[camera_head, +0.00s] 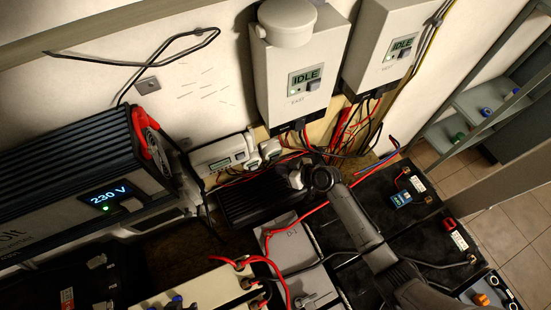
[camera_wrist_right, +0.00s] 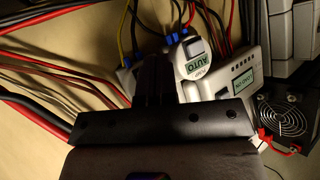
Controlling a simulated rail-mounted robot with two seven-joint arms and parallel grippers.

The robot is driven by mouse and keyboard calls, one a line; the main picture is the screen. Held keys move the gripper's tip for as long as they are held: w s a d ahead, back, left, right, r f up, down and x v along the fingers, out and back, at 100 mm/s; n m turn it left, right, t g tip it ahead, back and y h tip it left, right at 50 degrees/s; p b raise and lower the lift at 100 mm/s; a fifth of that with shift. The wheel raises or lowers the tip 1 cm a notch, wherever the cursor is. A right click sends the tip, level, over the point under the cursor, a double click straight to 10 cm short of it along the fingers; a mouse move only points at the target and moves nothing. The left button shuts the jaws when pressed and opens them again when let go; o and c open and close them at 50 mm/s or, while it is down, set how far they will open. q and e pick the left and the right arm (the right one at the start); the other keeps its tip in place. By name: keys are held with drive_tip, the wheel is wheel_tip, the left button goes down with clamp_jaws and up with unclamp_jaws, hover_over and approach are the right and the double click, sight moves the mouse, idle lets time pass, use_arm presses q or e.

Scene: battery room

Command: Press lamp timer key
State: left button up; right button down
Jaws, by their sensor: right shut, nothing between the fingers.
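The lamp timer, a small rounded white unit (camera_wrist_right: 188,72) with a green display reading AUTO, is on the wall panel in the right wrist view. Its grey key (camera_wrist_right: 194,48) sits above that display. In the head view the timer (camera_head: 269,150) is a small pale shape low on the wall. My right gripper (camera_wrist_right: 156,66) is shut and empty, its dark fingers just left of the timer in the wrist view and overlapping its edge. I cannot tell whether they touch. In the head view the right gripper (camera_head: 297,179) is below the timer. My left gripper is out of view.
A white controller (camera_wrist_right: 246,82) reading LOAD ON adjoins the timer; it also shows in the head view (camera_head: 222,155). Two wall chargers reading IDLE (camera_head: 289,55) hang above. A 230 V inverter (camera_head: 95,150) stands left. Loose cables (camera_wrist_right: 60,68) and batteries (camera_head: 285,240) crowd the area.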

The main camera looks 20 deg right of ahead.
drive_tip(key=shift+w, duration=0.15)
drive_tip(key=shift+w, duration=0.25)
drive_tip(key=shift+w+a+b, duration=0.1)
drive_tip(key=shift+w+b, duration=0.35)
drive_tip(key=shift+b, duration=0.05)
idle(0.7)
drive_tip(key=shift+s, duration=0.15)
drive_tip(key=shift+s+p, duration=0.4)
drive_tip(key=shift+s, duration=0.3)
